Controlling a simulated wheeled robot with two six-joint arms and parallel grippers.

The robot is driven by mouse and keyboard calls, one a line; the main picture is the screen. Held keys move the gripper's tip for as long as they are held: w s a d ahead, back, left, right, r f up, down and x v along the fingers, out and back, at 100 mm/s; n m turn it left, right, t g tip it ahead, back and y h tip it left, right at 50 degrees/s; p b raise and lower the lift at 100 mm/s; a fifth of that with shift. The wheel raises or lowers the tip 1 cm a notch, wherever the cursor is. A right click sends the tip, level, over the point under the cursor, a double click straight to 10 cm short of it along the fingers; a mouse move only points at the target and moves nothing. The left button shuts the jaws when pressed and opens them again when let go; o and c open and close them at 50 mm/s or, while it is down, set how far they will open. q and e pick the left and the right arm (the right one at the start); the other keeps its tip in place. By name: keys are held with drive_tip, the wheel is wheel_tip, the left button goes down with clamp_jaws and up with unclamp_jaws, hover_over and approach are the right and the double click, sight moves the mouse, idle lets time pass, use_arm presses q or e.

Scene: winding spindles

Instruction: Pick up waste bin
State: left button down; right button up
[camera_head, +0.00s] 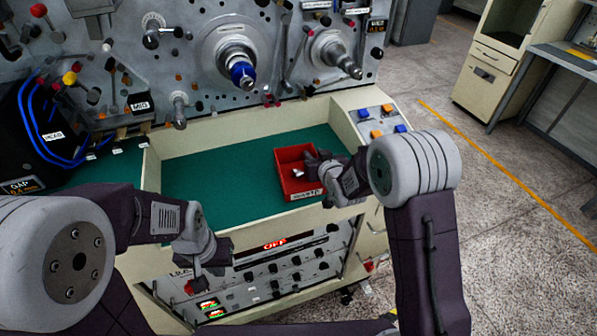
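The waste bin (289,186) is an open red box with a pale label on its front wall. It sits on the green work surface (225,180), with something small and pale inside. My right gripper (316,168) is at the bin's right side, over or beside its right wall. Its fingers are too small and partly hidden to tell whether they touch or grip the wall. My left gripper (205,275) hangs low in front of the machine's lower panel, apart from the bin. Its finger opening is unclear.
The winding machine's panel with spindles (240,72) rises behind the surface. A cream rim (240,225) edges the front. A sloped button panel (378,122) stands right of the bin. A black box with blue cables (50,130) is at left. Green surface left of the bin is clear.

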drive_tip(key=shift+s, duration=0.1)
clamp_jaws()
idle(1.2)
